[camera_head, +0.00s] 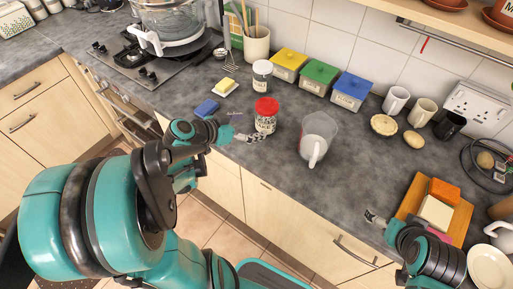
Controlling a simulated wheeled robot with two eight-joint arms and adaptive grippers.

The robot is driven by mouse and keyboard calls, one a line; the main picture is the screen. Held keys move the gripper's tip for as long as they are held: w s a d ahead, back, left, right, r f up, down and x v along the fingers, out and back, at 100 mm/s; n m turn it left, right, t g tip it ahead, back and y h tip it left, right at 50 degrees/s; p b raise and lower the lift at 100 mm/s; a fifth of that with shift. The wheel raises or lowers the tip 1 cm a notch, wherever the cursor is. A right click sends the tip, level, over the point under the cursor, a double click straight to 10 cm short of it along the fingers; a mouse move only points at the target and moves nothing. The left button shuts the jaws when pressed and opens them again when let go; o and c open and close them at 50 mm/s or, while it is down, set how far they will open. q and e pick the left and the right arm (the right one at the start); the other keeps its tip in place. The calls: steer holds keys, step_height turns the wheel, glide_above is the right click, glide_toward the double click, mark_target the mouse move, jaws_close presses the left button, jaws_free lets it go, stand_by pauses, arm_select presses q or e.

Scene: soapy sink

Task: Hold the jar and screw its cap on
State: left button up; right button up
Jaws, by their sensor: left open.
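A clear jar with dark printing (265,125) stands upright on the grey counter near its front edge. A red cap (267,106) sits on top of the jar; I cannot tell whether its thread is engaged. My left gripper (243,126) is open just left of the jar, with its fingers pointing towards it. A small gap seems to lie between them, and nothing shows between the fingers. My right gripper (374,217) is low at the right, over the counter's front edge and well away from the jar. Its fingers are too small to read.
A white-lidded jar (262,77) stands behind, with a blue sponge (207,109) to the left. A white pitcher (317,135) stands right of the red-capped jar. Yellow, green and blue boxes (350,91) line the wall. A cutting board (409,205) lies near my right gripper.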

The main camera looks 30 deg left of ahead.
arm_select(q)
steer(key=s+d+n+g+y, duration=0.3)
steer(key=s+d+g+y, duration=0.1)
steer(key=s+d, duration=0.6)
steer(key=shift+s+d+r+n+y, duration=0.2)
steer(key=shift+s+d+n+y, duration=0.15)
steer(key=shift+s, duration=0.4)
